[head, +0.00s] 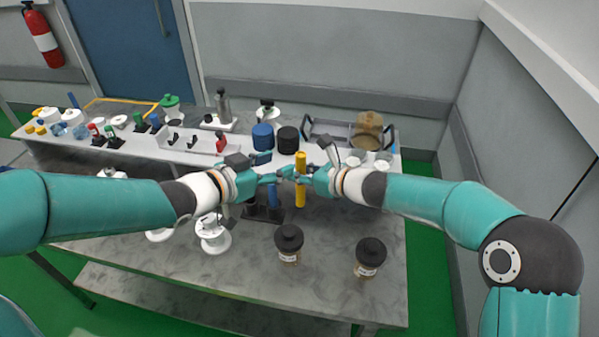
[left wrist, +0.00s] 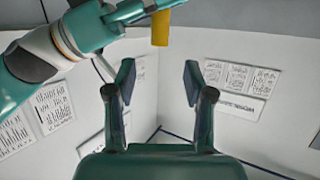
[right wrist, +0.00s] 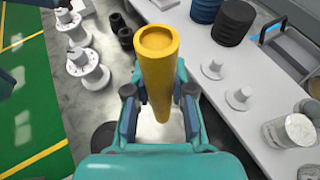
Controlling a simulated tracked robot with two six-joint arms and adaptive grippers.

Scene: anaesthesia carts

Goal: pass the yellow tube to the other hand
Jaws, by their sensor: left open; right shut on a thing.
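The yellow tube (head: 300,190) is upright above the middle of the table. My right gripper (right wrist: 159,100) is shut on it, with one finger on each side of the yellow tube (right wrist: 157,65) in the right wrist view. My left gripper (head: 275,176) is just left of the tube in the head view. In the left wrist view my left gripper (left wrist: 158,85) is open, with nothing between its fingers.
A dark rack (head: 263,214) with a blue tube (head: 272,196) stands below the grippers. Two black-lidded jars (head: 289,243) (head: 370,257) stand at the front. White reels (head: 213,236) stand left of the rack. Blue and black containers (head: 263,137) (head: 288,140) and a grey tray (head: 325,130) stand behind.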

